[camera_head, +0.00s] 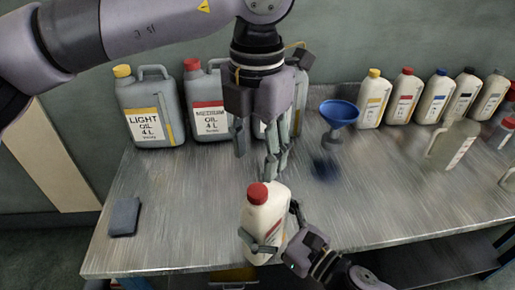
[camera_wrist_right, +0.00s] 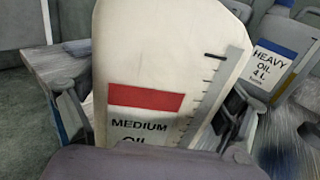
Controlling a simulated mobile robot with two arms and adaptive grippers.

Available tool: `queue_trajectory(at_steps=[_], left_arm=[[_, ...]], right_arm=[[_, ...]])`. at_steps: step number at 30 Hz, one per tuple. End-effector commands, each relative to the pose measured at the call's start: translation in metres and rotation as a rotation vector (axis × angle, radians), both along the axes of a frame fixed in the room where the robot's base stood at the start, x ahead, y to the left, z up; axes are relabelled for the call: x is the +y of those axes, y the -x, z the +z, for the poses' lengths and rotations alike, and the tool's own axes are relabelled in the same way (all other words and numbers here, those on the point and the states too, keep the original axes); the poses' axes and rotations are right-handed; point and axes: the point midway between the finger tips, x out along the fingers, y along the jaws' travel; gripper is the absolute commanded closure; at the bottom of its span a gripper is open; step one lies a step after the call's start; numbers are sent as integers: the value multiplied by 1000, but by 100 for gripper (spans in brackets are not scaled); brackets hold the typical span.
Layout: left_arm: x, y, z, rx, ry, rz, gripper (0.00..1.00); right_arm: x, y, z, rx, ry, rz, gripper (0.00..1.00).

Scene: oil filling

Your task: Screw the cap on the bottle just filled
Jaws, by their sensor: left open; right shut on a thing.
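The white bottle (camera_head: 262,226) with a red cap (camera_head: 257,193) on its top is at the front of the metal table. My right gripper (camera_head: 266,243) is shut around its body from the right side. In the right wrist view the bottle (camera_wrist_right: 160,65) fills the middle, with a red band and the word MEDIUM, between my right gripper's fingers. The cap is outside that view. My left gripper (camera_head: 257,150) hangs above and behind the cap, pointing down, open and empty, apart from the cap. Whether the cap is tight cannot be told.
Large oil cans stand at the back left: light (camera_head: 150,110), medium (camera_head: 206,105) and heavy (camera_wrist_right: 278,62), partly hidden. A blue funnel (camera_head: 339,112) stands behind to the right. Several capped bottles (camera_head: 405,98) and a clear jug (camera_head: 453,143) are farther right. A dark sponge (camera_head: 124,217) lies front left.

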Motion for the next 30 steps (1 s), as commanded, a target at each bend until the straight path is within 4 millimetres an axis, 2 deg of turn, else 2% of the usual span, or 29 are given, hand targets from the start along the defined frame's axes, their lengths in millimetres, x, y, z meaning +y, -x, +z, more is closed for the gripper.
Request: queue_trajectory(at_steps=[7,15,21,30], left_arm=[[0,0,-11,3,0,-2,53],[0,1,-52,4,0,-4,53],[0,1,-74,3,2,-3,53],[-1,1,-80,2,2,-3,53]], right_arm=[[0,0,1,-3,-1,1,87],[0,0,1,-3,-1,1,87],[0,0,1,-2,-2,1,87],[0,0,1,-3,-1,1,87]])
